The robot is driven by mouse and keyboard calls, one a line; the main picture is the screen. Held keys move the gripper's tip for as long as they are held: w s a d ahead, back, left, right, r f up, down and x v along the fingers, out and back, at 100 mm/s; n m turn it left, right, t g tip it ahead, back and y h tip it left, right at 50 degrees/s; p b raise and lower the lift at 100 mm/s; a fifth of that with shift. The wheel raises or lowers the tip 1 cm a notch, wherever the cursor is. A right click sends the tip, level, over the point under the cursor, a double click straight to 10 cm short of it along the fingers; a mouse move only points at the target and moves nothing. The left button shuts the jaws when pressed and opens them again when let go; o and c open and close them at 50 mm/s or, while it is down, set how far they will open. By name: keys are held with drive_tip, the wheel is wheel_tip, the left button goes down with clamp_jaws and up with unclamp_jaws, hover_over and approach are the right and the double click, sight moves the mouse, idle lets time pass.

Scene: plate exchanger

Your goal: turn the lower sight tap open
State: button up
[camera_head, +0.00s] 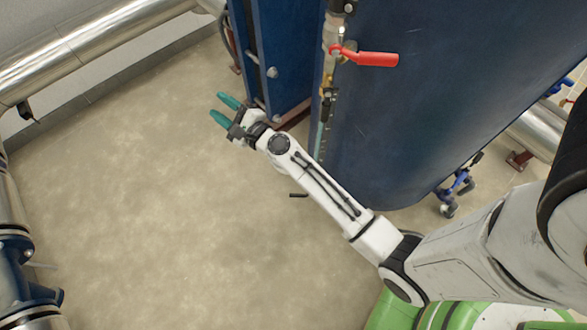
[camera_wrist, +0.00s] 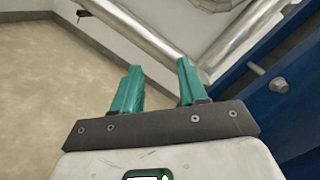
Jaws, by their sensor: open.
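A red-handled tap (camera_head: 365,57) sits near the top of a sight tube (camera_head: 321,140) on the blue tank (camera_head: 425,95) in the head view. Its red lever points right. The tube runs down behind my arm, so its lower end is hidden. A small dark lever (camera_head: 298,195) sticks out to the left of my arm; I cannot tell for certain that it is the lower tap. My gripper (camera_head: 218,107) is open and empty, with teal fingers, left of the tank. The wrist view shows the open fingers (camera_wrist: 158,72) and no tap.
A blue upright frame (camera_head: 268,60) stands close right of my gripper. Shiny pipes (camera_head: 85,45) run along the upper left wall, and a flanged pipe (camera_head: 25,270) stands at lower left. The floor (camera_head: 140,200) between is clear. A small blue-handled valve (camera_head: 460,182) sits low at right.

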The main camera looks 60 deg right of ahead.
drive_tip(key=s+d+f+m+g+h+b, duration=0.2)
drive_tip(key=d+f+m+g+h+b, duration=0.35)
drive_tip(key=f+m, duration=0.55)
drive_tip(key=s+d+f+m+g+h+b, duration=0.1)
drive_tip(key=d+f+m+g+h+b, duration=0.35)
drive_tip(key=d+f+m, duration=0.65)
drive_tip(key=m+g+y+b, duration=0.6)
drive_tip(key=m+g+y, duration=0.4)
drive_tip(key=m+g, duration=0.45)
approach(296, 195)
drive_tip(key=s+f+b, duration=0.1)
drive_tip(key=f+b, duration=0.1)
drive_tip(key=s+d+f+m+t+b, duration=0.1)
drive_tip(key=s+f+b, duration=0.1)
drive_tip(key=s+f+t+b, duration=0.1)
drive_tip(key=f+b, duration=0.1)
drive_tip(key=f, duration=0.1)
drive_tip(key=shift+s+d+f+m, duration=0.1)
drive_tip(key=shift+s+d+m, duration=0.05)
drive_tip(key=shift+d+m, duration=0.2)
drive_tip(key=shift+c, duration=0.3)
clamp_jaws()
